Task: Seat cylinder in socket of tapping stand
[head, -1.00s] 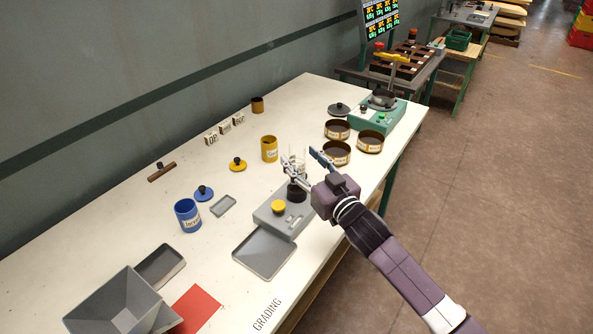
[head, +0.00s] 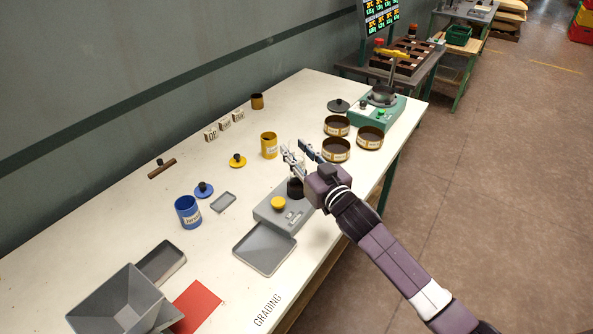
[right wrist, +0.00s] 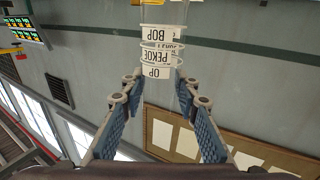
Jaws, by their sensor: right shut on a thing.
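The tapping stand (head: 270,212) is a grey box with a yellow button on the near side of the white table. Its dark round socket (head: 296,188) is at the far end, partly hidden by my right gripper. My right gripper (head: 295,150) reaches over that end from the right. It is shut on the clear cylinder (right wrist: 163,55), which has white bands reading BOP, PEKOE and OP in the right wrist view. In the head view the cylinder is mostly hidden behind the fingers. I cannot tell whether its lower end is in the socket. My left gripper is not in view.
Several brown sieve rings (head: 337,150) stand behind the gripper, near a green machine (head: 377,110). A yellow tin (head: 269,146) stands just left of the fingers. A grey tray (head: 264,250) lies in front of the stand. A blue tin (head: 188,212) is further left.

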